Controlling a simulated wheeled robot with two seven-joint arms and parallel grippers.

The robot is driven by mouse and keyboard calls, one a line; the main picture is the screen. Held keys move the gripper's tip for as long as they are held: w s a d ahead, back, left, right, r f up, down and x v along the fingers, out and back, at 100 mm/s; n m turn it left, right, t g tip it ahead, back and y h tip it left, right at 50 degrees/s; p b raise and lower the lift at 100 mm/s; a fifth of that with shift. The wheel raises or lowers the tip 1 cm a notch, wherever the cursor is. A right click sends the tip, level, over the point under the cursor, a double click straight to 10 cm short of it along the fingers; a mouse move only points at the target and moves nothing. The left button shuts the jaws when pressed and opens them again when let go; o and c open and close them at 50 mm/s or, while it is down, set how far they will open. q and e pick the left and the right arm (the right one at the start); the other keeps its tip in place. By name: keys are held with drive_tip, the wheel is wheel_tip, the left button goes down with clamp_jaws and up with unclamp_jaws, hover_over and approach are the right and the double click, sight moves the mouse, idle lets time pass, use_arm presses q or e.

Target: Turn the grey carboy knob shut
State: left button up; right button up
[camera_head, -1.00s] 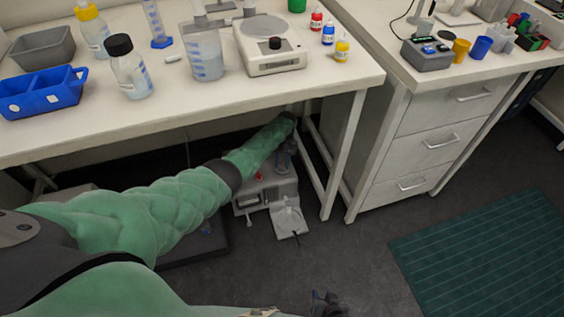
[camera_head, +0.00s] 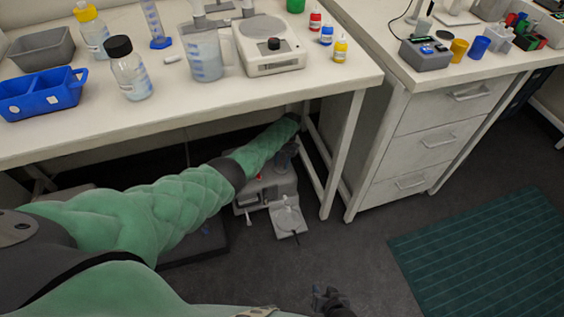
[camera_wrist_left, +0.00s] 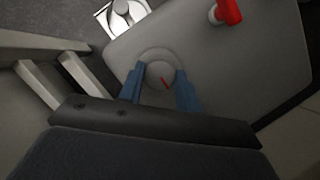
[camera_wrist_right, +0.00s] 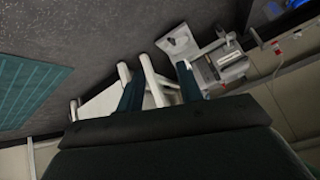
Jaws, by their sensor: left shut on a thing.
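The grey knob (camera_wrist_left: 160,75) is round with a red mark and sits on a pale grey top in the left wrist view. My left gripper (camera_wrist_left: 159,80) is shut on it, with one blue finger on each side. In the head view, my left arm reaches under the bench to the grey unit (camera_head: 244,201) on the floor; the knob cannot be made out there. My right gripper (camera_wrist_right: 159,88) is open and empty in the right wrist view. It also shows at the bottom of the head view (camera_head: 328,298), away from the unit.
A red-handled part (camera_wrist_left: 228,12) stands on the same grey top. A pale plate (camera_head: 288,220) lies in front of the unit. Bench legs (camera_head: 343,160) and a drawer cabinet (camera_head: 425,145) stand to its right. Open floor and a green mat (camera_head: 490,255) lie further right.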

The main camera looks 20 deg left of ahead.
use_arm(q)
drive_tip(key=o, duration=1)
drive_tip(key=shift+c, duration=0.2)
drive_tip(key=shift+o, duration=0.2)
use_arm(e)
drive_tip(key=shift+s+f, duration=0.15)
drive_tip(key=shift+s, duration=0.15)
drive_tip(key=shift+s, duration=0.1)
